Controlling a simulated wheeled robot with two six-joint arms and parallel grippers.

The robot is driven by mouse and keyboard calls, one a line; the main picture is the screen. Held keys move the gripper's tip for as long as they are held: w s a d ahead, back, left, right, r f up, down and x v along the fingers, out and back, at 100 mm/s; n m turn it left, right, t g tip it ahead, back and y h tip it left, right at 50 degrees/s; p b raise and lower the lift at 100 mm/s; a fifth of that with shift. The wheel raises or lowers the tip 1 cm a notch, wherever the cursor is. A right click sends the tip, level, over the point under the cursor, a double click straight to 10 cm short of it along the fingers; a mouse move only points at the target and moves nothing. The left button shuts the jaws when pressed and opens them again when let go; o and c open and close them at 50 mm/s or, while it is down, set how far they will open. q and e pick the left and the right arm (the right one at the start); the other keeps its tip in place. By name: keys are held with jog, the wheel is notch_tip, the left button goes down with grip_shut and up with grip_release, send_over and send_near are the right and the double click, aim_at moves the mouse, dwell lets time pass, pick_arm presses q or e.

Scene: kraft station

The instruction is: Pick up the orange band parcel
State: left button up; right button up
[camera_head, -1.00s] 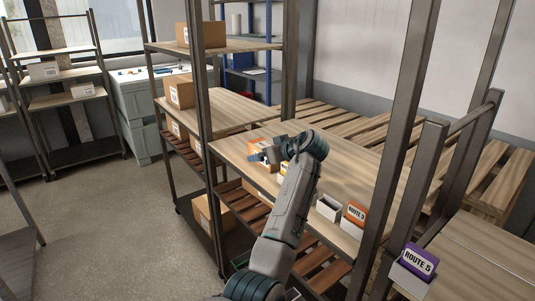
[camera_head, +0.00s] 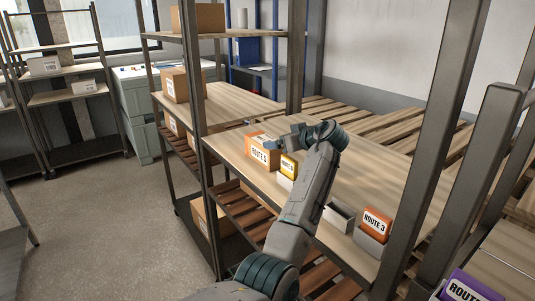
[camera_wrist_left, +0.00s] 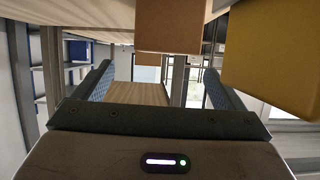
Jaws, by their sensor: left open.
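The orange parcel (camera_head: 258,160) stands on the middle shelf with a white label that reads like ROUTE 5. I take it for the orange band parcel. Its upper right part is hidden behind my left gripper (camera_head: 272,146), which is over or close beside it. In the left wrist view my left gripper (camera_wrist_left: 155,85) is open, with its two blue-padded fingers apart and nothing held between them. A brown box (camera_wrist_left: 173,28) shows at the top there, beyond the fingers; I cannot tell if it is the same parcel. My right gripper is not in view.
A yellow-labelled item (camera_head: 288,168) stands close right of the parcel. A grey bin with an orange ROUTE 3 card (camera_head: 376,225) is near the shelf's right end. Dark posts (camera_head: 203,130) frame the shelf. Cardboard boxes (camera_head: 182,85) stand on the shelf to the left.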

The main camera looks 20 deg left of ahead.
aim_at(265, 139)
pick_arm(q)
jog(key=a, duration=0.1)
jog(key=w+a+p, duration=0.1)
jog(key=a, duration=0.1)
jog(key=shift+a, duration=0.15)
jog(key=shift+w+a+f+p, duration=0.35)
jog(key=shift+w+p, duration=0.1)
jog(key=shift+p, duration=0.1)
jog(key=p+x, duration=0.1)
jog(key=x, duration=0.1)
jog(key=p+x, duration=0.1)
jog(key=p, duration=0.1)
jog(key=shift+w+a+r, duration=0.1)
jog(key=shift+w+a, duration=0.2)
jog(key=shift+w, duration=0.1)
jog(key=shift+w+a+f, duration=0.2)
jog(key=shift+a+f, duration=0.05)
jog(key=shift+a, duration=0.1)
jog(key=shift+w+d+f, duration=0.1)
jog(key=shift+c, duration=0.9)
jog(key=c, duration=1.1)
